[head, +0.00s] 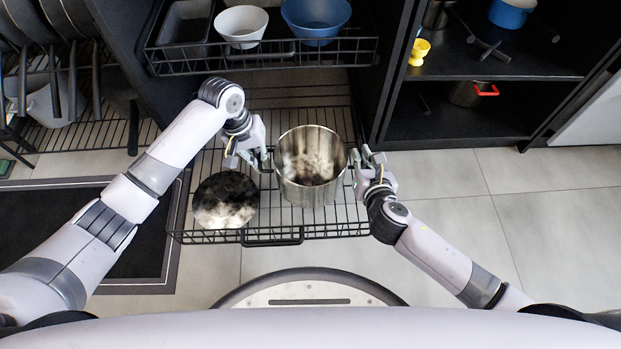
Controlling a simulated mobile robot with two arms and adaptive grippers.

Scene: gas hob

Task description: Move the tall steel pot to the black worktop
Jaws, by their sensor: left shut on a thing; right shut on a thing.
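The tall steel pot (311,190) is open-topped and upright, with a dark patch inside on its bottom. It is over a pulled-out wire rack (270,236); I cannot tell whether it rests on the wires or hangs just above them. My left gripper (262,160) is shut at the pot's left side, by the handle there. My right gripper (358,170) is shut at the pot's right side, by the opposite handle. The fingers partly hide both handles. No black worktop can be made out for certain in this view.
A round, dark and pale lid-like disc (225,200) lies on the rack left of the pot. An upper rack holds a white bowl (241,25) and a blue bowl (316,18). Dark shelves (490,68) stand at right. Tiled floor (540,225) is clear at right.

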